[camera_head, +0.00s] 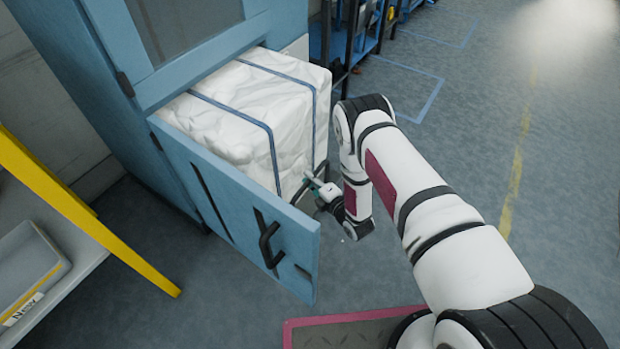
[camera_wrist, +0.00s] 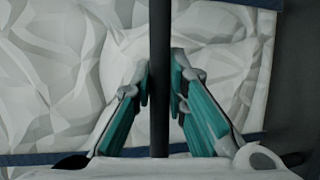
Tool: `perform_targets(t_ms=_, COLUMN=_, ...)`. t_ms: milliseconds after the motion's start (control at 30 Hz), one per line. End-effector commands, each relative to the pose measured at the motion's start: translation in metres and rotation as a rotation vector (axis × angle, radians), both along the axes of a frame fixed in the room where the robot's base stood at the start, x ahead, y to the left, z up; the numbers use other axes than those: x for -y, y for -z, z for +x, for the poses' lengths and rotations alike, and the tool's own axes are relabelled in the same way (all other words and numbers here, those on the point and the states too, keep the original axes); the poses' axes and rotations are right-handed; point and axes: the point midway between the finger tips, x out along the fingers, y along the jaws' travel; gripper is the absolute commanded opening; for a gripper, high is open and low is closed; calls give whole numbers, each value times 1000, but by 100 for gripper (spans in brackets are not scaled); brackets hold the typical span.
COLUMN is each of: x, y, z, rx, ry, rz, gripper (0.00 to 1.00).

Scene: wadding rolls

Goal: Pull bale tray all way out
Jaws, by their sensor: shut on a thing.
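A white wrapped bale (camera_head: 262,108) with blue straps sticks out of the lower opening of a blue cabinet (camera_head: 120,75). The tray under it is mostly hidden by the bale and the open blue door (camera_head: 230,205). My gripper (camera_head: 312,184) is at the bale's near right corner, beyond the door's free edge. In the wrist view my gripper (camera_wrist: 160,82) has its teal fingers on both sides of a dark bar (camera_wrist: 160,40), which looks like the tray handle. The fingers are shut on it, with the bale's crumpled white face behind.
The door has a black handle (camera_head: 268,243) and hangs open close to my gripper. A yellow bar (camera_head: 85,215) and a grey bin (camera_head: 30,268) are at left. Dark racks (camera_head: 350,40) stand behind. Floor at right is free.

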Motion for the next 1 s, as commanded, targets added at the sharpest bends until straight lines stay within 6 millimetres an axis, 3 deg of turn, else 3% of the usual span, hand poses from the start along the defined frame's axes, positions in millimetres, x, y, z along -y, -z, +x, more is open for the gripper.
perform_targets(t_ms=233, x=5, y=2, z=-3, rx=-5, ry=5, rz=-6, gripper=0)
perform_targets(t_ms=267, x=6, y=2, z=-3, rx=-5, ry=5, rz=-6, gripper=16)
perform_targets(t_ms=300, x=6, y=2, z=-3, rx=-5, ry=5, rz=-6, gripper=25)
perform_targets(t_ms=367, x=5, y=2, z=-3, rx=-5, ry=5, rz=-6, gripper=35)
perform_targets(t_ms=733, x=5, y=1, z=-6, rx=-5, ry=2, rz=-3, gripper=35)
perform_targets(t_ms=1000, x=26, y=-6, z=-44, rx=-9, ry=4, rz=-6, gripper=35)
